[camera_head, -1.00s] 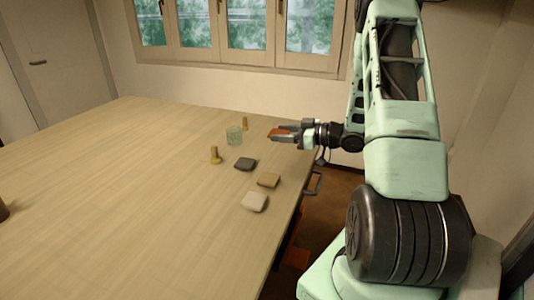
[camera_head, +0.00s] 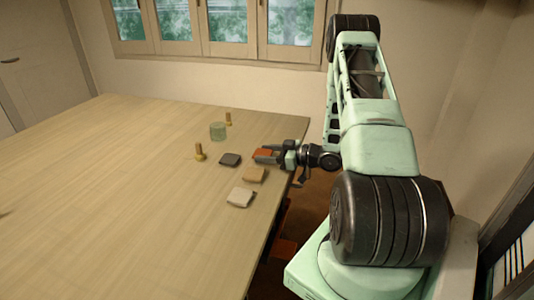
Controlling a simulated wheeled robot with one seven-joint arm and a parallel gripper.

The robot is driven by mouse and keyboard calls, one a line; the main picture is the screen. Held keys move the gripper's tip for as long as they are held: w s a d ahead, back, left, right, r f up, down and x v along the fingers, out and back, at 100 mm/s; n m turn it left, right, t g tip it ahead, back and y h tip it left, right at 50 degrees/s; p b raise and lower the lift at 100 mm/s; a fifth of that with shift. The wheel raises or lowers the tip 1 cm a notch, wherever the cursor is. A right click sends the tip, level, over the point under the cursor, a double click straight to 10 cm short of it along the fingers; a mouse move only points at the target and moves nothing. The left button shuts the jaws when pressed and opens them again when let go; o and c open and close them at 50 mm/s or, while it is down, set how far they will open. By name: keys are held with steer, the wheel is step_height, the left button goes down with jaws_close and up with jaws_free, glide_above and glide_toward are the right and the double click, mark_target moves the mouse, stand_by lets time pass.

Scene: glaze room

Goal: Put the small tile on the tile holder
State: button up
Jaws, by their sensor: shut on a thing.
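My gripper (camera_head: 268,158) is over the right edge of the table, pointing left. It is shut on a small orange-red tile (camera_head: 262,152), which sticks out on the left past the fingers. Three more small flat squarish pieces lie nearby on the table: a dark grey one (camera_head: 230,159) just left of the held tile, a tan one (camera_head: 254,174) just in front, and an off-white one (camera_head: 240,197) nearest. I cannot tell which thing is the tile holder. How high the held tile is above the table is hard to tell.
A pale green cylinder (camera_head: 217,131) stands behind the dark piece. Two small brass-coloured pegs stand near it, one behind (camera_head: 228,119) and one to the left (camera_head: 200,152). The wooden table (camera_head: 100,190) is broadly clear on the left.

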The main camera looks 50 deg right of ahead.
steer(key=shift+f, duration=0.15)
steer(key=shift+f, duration=0.2)
steer(key=o, duration=1)
steer(key=shift+s, duration=0.1)
